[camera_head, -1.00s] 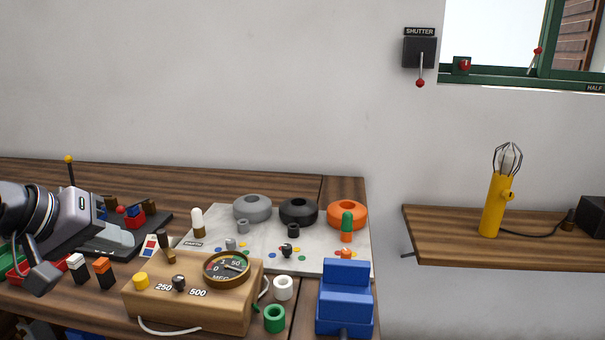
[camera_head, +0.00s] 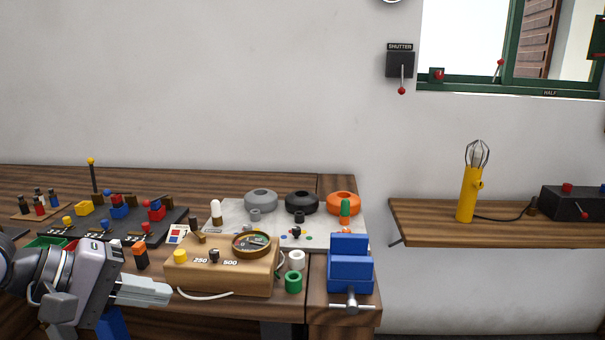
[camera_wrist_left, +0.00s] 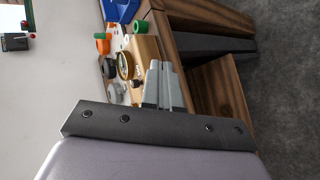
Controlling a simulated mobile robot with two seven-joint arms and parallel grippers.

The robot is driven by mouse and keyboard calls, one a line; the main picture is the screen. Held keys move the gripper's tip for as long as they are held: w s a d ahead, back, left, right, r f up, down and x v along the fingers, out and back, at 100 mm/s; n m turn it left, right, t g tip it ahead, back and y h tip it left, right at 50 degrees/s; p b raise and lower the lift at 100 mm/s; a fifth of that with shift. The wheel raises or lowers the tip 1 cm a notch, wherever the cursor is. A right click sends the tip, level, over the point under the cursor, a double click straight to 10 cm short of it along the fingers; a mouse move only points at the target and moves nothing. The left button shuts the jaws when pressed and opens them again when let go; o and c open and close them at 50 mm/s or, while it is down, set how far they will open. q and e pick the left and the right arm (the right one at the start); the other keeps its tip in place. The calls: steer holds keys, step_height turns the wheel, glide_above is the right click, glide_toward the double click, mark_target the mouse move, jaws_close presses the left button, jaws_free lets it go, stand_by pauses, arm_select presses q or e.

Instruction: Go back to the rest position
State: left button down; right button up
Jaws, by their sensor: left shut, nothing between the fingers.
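My left gripper (camera_head: 145,291) is at the lower left of the head view, in front of the workbench (camera_head: 240,308) edge and left of the wooden meter box (camera_head: 222,273). Its fingers are together, with nothing between them. In the left wrist view its fingers (camera_wrist_left: 163,86) also lie close together and empty, with the bench edge behind them. My right gripper is in neither view.
A blue vise (camera_head: 350,262) stands at the bench's right front corner. A black board (camera_head: 110,222) with several coloured parts lies behind my left arm. A yellow lamp (camera_head: 468,194) stands on the right shelf (camera_head: 430,228).

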arm_select(q)
steer(key=s+d+n+t+h+p, duration=0.25)
steer(key=d+n+h, duration=0.6)
steer(key=n, duration=0.65)
steer(key=a+f+n+t+y+p, duration=0.1)
steer(key=a+f+n+t+y, duration=0.3)
steer(key=n, duration=1)
steer(key=a+f+n+t+y, duration=0.2)
steer(key=f+n+t+y, duration=0.3)
steer(key=n, duration=0.9)
steer(key=s+a+f+n+g+y+p, duration=0.1)
steer(key=s+f+n+g+y, duration=0.2)
steer(key=s+f+n, duration=0.3)
steer(key=s+f+n+g+y+p, duration=0.1)
steer(key=s+f+n+g+y, duration=0.2)
steer(key=s+f+n, duration=0.4)
step_height(320, 180, down, 8)
steer(key=n+g, duration=0.1)
steer(key=n, duration=0.5)
steer(key=shift+a+r, duration=0.25)
steer(key=shift+a, duration=0.1)
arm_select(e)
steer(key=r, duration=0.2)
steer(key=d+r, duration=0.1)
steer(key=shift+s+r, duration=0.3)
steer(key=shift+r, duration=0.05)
arm_select(q)
steer(key=shift+y, duration=0.25)
